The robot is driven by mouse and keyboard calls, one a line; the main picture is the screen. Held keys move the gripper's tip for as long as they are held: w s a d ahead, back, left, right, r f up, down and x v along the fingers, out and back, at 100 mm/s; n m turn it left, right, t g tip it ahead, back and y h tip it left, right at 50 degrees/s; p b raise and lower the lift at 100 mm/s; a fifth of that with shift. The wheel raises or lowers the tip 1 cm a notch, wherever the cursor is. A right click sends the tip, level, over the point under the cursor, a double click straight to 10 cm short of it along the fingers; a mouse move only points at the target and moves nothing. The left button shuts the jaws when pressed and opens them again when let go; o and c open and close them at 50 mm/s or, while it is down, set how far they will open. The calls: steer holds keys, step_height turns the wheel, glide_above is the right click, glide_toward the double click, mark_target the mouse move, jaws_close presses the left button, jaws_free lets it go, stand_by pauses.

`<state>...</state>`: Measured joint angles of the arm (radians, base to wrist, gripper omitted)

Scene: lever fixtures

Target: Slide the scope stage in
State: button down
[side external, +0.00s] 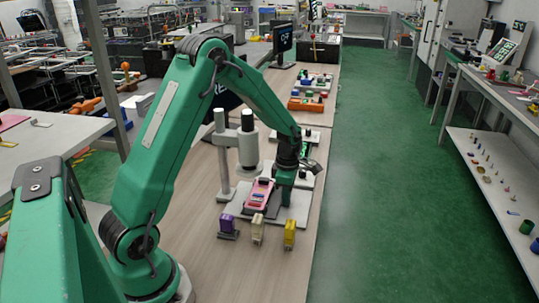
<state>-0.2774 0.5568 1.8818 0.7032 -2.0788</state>
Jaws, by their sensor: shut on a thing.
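A pink piece (260,194) lies on the stage. My gripper (287,196) reaches down at the right side of the stage and is shut on it. The fingertips are small and dark here, so the exact contact spot is hard to see.
Purple (227,227), cream (257,229) and yellow (289,234) small blocks stand in a row in front of the base plate. Orange trays (307,101) and a monitor (283,41) stand farther back. The bench's right edge is close to my gripper. Bare bench lies in front.

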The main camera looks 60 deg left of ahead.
mark_target(276, 201)
steer(key=shift+s+a, duration=1.25)
steer(key=c, duration=1.4)
jaws_free()
steer(key=shift+o, duration=0.2)
steer(key=shift+w+r, duration=0.1)
steer(key=shift+r, duration=0.05)
step_height(276, 201, up, 8)
steer(key=shift+f, duration=0.2)
steer(key=shift+d, duration=0.1)
